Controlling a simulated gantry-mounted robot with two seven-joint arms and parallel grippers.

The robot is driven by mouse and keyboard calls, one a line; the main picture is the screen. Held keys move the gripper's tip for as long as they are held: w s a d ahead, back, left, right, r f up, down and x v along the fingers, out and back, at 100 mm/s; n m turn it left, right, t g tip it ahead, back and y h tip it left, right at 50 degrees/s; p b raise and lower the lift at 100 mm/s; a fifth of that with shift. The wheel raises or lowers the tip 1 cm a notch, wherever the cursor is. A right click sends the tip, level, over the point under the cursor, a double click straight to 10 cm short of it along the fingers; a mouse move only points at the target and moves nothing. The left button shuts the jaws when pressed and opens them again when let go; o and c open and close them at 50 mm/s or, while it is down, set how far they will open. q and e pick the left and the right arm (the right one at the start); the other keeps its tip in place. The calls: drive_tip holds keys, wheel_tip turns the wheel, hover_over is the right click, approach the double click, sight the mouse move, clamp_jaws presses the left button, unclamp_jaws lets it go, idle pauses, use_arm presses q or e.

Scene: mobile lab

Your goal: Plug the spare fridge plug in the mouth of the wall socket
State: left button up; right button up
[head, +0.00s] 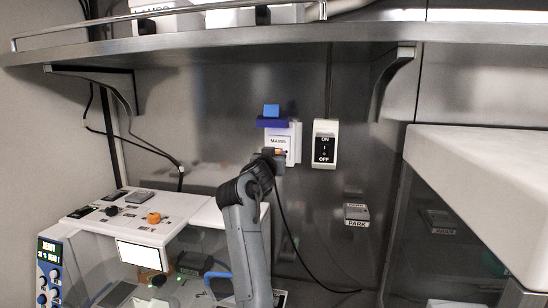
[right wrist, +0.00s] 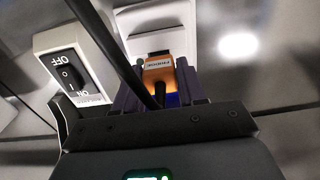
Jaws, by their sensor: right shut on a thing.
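The white wall socket, labelled MAINS (head: 279,141), is on the steel back wall in the head view. Its white body also shows at the top of the right wrist view (right wrist: 160,16). My right gripper (head: 277,156) is at the socket's lower part, shut on the orange fridge plug (right wrist: 160,70). The plug shows between the fingers in the right wrist view, facing the socket. The plug's front end meets or nearly meets the socket; I cannot tell whether it is inside the mouth. A black cable (head: 291,237) hangs below the gripper. My left gripper is not in view.
A white ON/OFF breaker switch (head: 324,143) is just right of the socket. A blue part (head: 271,111) sits above the socket. A PARK holder (head: 356,214) is lower right. A steel shelf (head: 230,46) runs overhead, with white equipment (head: 135,222) at left.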

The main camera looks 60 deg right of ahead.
drive_tip(key=shift+w+d, duration=0.2)
drive_tip(key=shift+d, duration=0.35)
drive_tip(key=o, duration=1.1)
drive_tip(key=shift+o, duration=0.2)
drive_tip(key=shift+a, duration=0.15)
drive_tip(key=shift+s+a+f, duration=0.1)
drive_tip(key=shift+a, duration=0.15)
drive_tip(key=b+v, duration=0.4)
drive_tip(key=v, duration=0.6)
drive_tip(key=shift+s, duration=0.1)
drive_tip(key=shift+c, duration=0.2)
